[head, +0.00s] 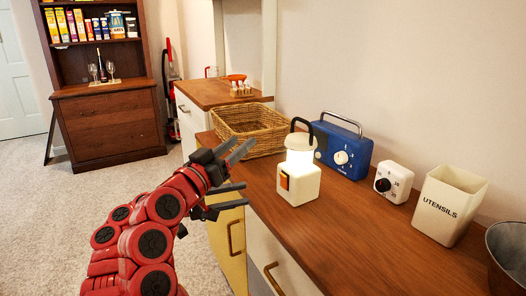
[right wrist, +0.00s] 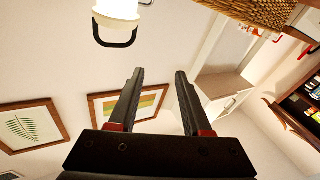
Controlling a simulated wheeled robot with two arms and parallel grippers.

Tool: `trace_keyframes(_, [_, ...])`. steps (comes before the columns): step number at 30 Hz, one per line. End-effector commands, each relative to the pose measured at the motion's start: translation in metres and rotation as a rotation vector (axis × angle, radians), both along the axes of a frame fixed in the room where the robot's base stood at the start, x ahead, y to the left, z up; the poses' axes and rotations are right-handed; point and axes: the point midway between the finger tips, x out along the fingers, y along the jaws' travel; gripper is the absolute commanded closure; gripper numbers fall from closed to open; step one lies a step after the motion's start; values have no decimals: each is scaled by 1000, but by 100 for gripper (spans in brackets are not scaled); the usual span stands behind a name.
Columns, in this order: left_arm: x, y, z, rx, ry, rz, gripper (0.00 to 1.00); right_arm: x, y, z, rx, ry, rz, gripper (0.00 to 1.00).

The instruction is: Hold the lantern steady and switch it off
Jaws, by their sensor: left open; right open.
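The lantern (head: 298,185) stands upright on the brown counter, with a cream base, a brightly glowing top and a dark handle. An orange switch (head: 284,181) shows on its front face. In the right wrist view, the lantern's glowing top (right wrist: 117,8) and handle appear upside down at the upper edge.
A wicker basket (head: 245,122) sits behind the lantern to the left. A blue radio (head: 335,150), a white timer (head: 394,182), a utensils holder (head: 449,205) and a metal bucket (head: 508,254) stand to the right. The counter (head: 330,236) in front of the lantern is clear.

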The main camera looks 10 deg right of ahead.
Motion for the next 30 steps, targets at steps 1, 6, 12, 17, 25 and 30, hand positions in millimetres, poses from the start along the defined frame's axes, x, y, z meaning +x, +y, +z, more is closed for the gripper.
trace_keyframes(1, [0, 0, 0, 0, 0, 0, 50, -13, -10, 7, 54, -5, -67, 51])
trace_keyframes(6, [0, 0, 0, 0, 0, 0, 50, -52, -38, 11, 189, -26, -247, 51])
trace_keyframes(12, [0, 0, 0, 0, 0, 0, 50, -61, -55, 11, 230, -37, -308, 51])
trace_keyframes(17, [0, 0, 0, 0, 0, 0, 50, -47, -78, 12, 227, -37, -306, 51])
trace_keyframes(25, [0, 0, 0, 0, 0, 0, 50, -18, -130, 12, 227, -37, -307, 51])
trace_keyframes(30, [0, 0, 0, 0, 0, 0, 50, 1, -161, 12, 225, -36, -304, 51])
